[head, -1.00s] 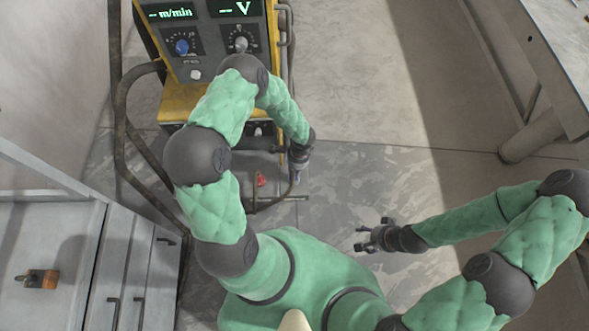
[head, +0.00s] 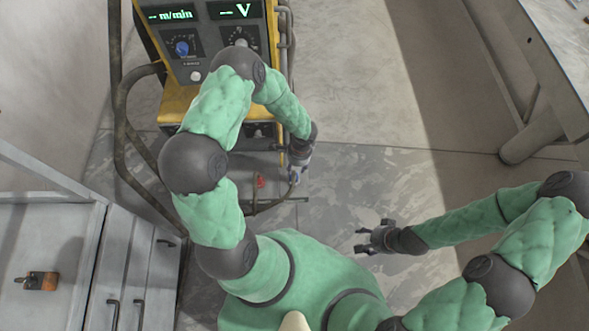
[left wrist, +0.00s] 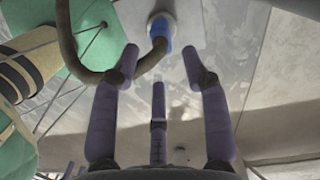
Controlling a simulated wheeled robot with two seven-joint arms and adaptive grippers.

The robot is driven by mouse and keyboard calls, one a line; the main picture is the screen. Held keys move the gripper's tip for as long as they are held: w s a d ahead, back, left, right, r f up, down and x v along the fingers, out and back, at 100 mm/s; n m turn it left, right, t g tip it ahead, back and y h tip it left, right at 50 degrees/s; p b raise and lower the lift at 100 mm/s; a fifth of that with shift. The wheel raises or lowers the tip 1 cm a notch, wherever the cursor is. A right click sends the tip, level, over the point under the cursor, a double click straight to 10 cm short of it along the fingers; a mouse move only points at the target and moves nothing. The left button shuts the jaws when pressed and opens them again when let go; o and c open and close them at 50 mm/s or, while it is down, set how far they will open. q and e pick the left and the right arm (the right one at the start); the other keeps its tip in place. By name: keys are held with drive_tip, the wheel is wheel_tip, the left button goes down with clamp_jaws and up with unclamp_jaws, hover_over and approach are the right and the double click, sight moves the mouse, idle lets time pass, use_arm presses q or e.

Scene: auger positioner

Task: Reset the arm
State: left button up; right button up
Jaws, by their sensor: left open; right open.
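My left arm reaches forward and bends down, with its left gripper (head: 297,178) hanging in front of the lower right part of the yellow machine. In the left wrist view the left gripper's purple fingers (left wrist: 165,75) are spread, with nothing between them. A blue plug (left wrist: 160,28) on a dark hose sits at a round pale fitting beyond the fingertips. My right gripper (head: 366,238) is open and empty over the floor, right of my left gripper. My left arm hides part of the machine's front.
The yellow machine (head: 178,102) has lit displays, a blue knob (head: 182,48) and side rails. A red part (head: 260,182) shows low at its front. A grey cabinet (head: 125,270) with an orange-black object (head: 38,281) is at left. A table (head: 560,60) is at right. Floor between is clear.

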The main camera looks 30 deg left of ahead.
use_arm(q)
wheel_tip(320, 180, up, 8)
drive_tip(key=shift+w+d+r, duration=0.15)
drive_tip(key=shift+w+d, duration=0.15)
drive_tip(key=shift+d, duration=0.05)
drive_tip(key=s+d+f+n+h, duration=0.2)
drive_tip(key=s+d+f+n, duration=0.2)
drive_tip(key=s+d+n, duration=0.2)
drive_tip(key=s+d+f+n+t+h, duration=0.1)
drive_tip(key=s+d+f+n+h, duration=0.2)
drive_tip(key=s+d+n, duration=0.3)
drive_tip(key=shift+d+f, duration=0.4)
drive_tip(key=shift+d, duration=0.3)
